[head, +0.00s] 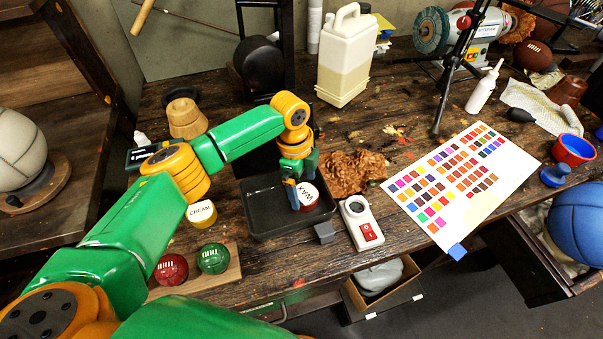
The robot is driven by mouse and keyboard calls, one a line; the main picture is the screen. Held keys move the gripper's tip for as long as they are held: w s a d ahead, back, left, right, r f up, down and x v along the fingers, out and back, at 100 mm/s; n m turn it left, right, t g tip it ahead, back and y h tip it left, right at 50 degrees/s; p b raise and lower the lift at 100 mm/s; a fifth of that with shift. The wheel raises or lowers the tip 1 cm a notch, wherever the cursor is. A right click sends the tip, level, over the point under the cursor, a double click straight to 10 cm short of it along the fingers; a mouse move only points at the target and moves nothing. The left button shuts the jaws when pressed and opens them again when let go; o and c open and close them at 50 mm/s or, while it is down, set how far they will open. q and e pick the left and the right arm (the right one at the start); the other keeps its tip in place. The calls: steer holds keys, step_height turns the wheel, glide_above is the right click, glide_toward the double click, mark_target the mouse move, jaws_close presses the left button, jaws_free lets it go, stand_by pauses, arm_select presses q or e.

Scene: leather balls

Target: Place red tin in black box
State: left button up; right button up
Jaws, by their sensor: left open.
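The red tin (307,196) has a white lid marked WAX and a red side. It shows inside the right part of the black box (262,232), a shallow open tray on the workbench. It looks tilted, with its lid facing up toward the camera. My left gripper (296,192) points down over the box, open, with its blue fingers right beside the tin's left edge. I cannot tell whether they touch it. The arm and gripper hide part of the box's back. My right gripper is not in view.
A white device with a red switch (367,232) and a small grey block (325,233) stand right of the box. A yellow CREAM tin (202,214) is at its left. Crumpled brown leather (352,172) lies behind right. A colour chart (460,185) covers the right bench.

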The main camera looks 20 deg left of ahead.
arm_select(q)
step_height(320, 180, up, 10)
steer(key=a+b, duration=0.1)
steer(key=shift+f, duration=0.25)
steer(key=shift+a, duration=0.1)
